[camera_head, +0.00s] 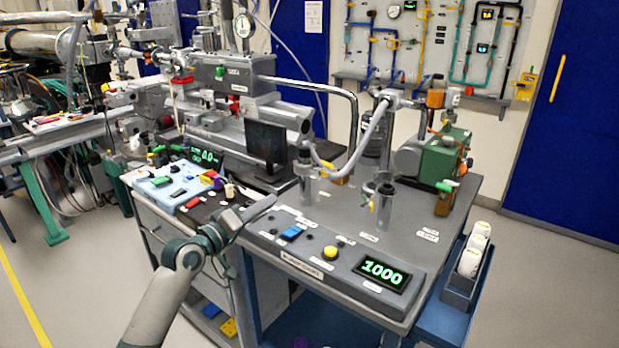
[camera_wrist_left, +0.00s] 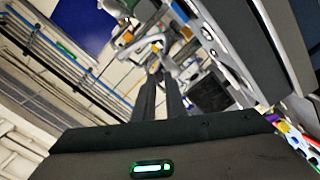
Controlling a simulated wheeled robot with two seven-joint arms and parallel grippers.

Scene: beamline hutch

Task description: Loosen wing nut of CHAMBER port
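My left gripper (camera_head: 262,207) is above the front left edge of the bench, beside the control strip, holding nothing that I can see. In the left wrist view its two dark fingers (camera_wrist_left: 160,95) point away with a narrow gap between them. The grey instrument (camera_head: 235,75) stands at the back of the bench, with pipework running right from it. A bent hose (camera_head: 372,130) with metal fittings is right of it. I cannot pick out the CHAMBER port or its wing nut; labels there are too small to read. My right gripper is not in view.
The control strip has a yellow button (camera_head: 330,252) and a display (camera_head: 382,273) reading 1000. A green pump (camera_head: 440,155) stands at the back right. Glass-like cylinders (camera_head: 308,185) stand mid-bench.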

